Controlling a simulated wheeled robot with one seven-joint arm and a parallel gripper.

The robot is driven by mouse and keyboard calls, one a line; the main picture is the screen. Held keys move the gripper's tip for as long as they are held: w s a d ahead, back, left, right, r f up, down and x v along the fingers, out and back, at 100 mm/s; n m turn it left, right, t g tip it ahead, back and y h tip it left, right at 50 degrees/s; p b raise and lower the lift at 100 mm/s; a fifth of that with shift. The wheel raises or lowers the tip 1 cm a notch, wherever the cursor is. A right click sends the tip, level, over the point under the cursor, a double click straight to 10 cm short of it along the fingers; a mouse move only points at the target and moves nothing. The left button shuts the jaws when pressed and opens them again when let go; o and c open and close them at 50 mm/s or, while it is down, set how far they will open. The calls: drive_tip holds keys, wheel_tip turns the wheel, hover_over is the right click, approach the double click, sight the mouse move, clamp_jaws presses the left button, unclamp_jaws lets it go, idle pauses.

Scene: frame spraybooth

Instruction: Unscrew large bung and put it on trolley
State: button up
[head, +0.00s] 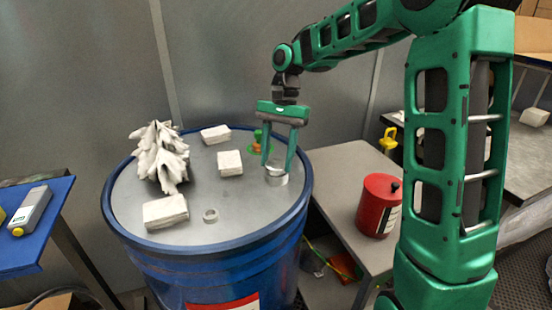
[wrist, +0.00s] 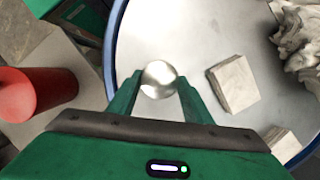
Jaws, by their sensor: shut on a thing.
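The large bung (head: 276,171), a round silvery metal plug, is at the right side of the blue drum's grey lid (head: 190,195). My gripper (head: 277,168) points down from above and is shut on the bung, with one green finger on each side. In the wrist view the bung (wrist: 159,79) shows between the fingertips (wrist: 158,85). I cannot tell whether it is still seated or slightly raised. The grey trolley (head: 335,165) stands just right of the drum.
A red can (head: 379,205) stands on the trolley's front right. Several white blocks (head: 166,212), a crumpled white cloth (head: 160,157), a small metal ring (head: 210,215) and a green-orange object (head: 257,144) are on the lid. A blue table (head: 30,225) is at left. The trolley's back left top is clear.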

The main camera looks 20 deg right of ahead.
idle(0.3)
drive_tip(key=n+h, duration=0.1)
drive_tip(key=n, duration=0.3)
drive_tip(key=shift+a+n+g, duration=0.15)
drive_tip(key=shift+n+g, duration=0.15)
drive_tip(key=shift+g, duration=0.1)
drive_tip(key=o, duration=0.7)
